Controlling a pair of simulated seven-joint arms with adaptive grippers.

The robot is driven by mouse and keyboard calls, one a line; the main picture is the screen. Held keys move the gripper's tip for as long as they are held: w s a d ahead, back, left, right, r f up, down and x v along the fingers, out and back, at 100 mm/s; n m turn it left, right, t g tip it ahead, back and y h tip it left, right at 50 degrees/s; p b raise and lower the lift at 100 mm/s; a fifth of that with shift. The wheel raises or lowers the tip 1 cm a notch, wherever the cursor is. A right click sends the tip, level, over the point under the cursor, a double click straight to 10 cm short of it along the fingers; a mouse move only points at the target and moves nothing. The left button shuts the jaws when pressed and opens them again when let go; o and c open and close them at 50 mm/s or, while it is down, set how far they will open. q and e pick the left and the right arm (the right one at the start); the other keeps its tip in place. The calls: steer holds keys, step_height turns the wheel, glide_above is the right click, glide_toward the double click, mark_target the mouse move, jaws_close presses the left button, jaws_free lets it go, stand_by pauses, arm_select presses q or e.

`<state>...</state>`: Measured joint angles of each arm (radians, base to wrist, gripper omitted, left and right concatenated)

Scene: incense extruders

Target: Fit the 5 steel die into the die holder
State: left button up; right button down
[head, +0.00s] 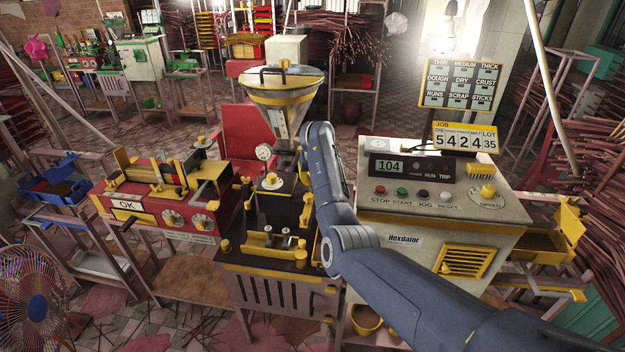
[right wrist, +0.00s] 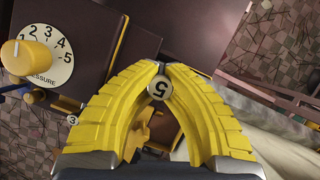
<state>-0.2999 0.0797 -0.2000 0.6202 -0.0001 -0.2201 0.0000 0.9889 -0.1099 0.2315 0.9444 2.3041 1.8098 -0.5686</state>
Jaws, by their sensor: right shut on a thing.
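The 5 steel die (right wrist: 160,89) is a small round grey piece marked 5. My right gripper (right wrist: 161,72) is shut on it, with the die between the tips of the yellow fingers. In the head view, my right arm covers the gripper and die. A dark machine top (head: 262,214) carries a yellow rack (head: 262,251) with small steel pieces (head: 285,232). I cannot make out the die holder for certain; the arm and fingers hide part of this area. My left gripper is not in view.
A pressure dial (right wrist: 38,58) with a yellow knob lies left of the fingers. A hopper (head: 283,92) stands behind the dark machine top. A red machine (head: 165,205) stands at left, and a control cabinet (head: 440,200) at right, close to my arm.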

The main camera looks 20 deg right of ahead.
steer(key=shift+f, duration=0.5)
steer(key=c, duration=1.5)
jaws_free()
steer(key=v, duration=1.2)
